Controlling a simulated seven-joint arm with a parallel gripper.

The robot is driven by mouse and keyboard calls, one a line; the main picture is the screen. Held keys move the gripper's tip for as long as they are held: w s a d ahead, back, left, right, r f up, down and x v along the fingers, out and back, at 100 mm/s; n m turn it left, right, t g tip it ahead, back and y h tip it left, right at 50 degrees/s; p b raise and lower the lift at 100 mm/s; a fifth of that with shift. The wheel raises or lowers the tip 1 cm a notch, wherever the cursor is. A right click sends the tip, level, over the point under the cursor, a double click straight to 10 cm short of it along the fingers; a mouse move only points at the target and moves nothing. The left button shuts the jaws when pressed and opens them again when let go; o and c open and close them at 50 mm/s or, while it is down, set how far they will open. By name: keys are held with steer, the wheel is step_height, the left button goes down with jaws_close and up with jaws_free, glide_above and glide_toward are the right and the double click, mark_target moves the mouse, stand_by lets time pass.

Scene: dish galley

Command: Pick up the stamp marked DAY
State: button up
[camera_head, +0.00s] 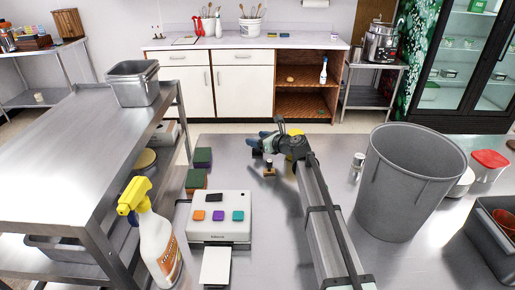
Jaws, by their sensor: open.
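A small stamp (269,169) with a dark knob and a tan base stands upright on the steel table (262,215), just below my gripper in the picture. I cannot read any marking on it, so I cannot tell whether it says DAY. My gripper (260,143) is open at the far end of my arm, with its fingers pointing left. It appears apart from the stamp. The small dark shape by the lower finger is too small to make out.
A white device (219,217) with coloured squares and sponge-like blocks (203,157) are left. A spray bottle (156,241) stands front left. A tall grey bin (402,190) and small metal can (357,161) are right of my arm. Bare table surrounds the stamp.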

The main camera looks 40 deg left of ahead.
steer(key=shift+a, duration=0.2)
steer(key=c, duration=1.1)
steer(key=shift+o, duration=0.2)
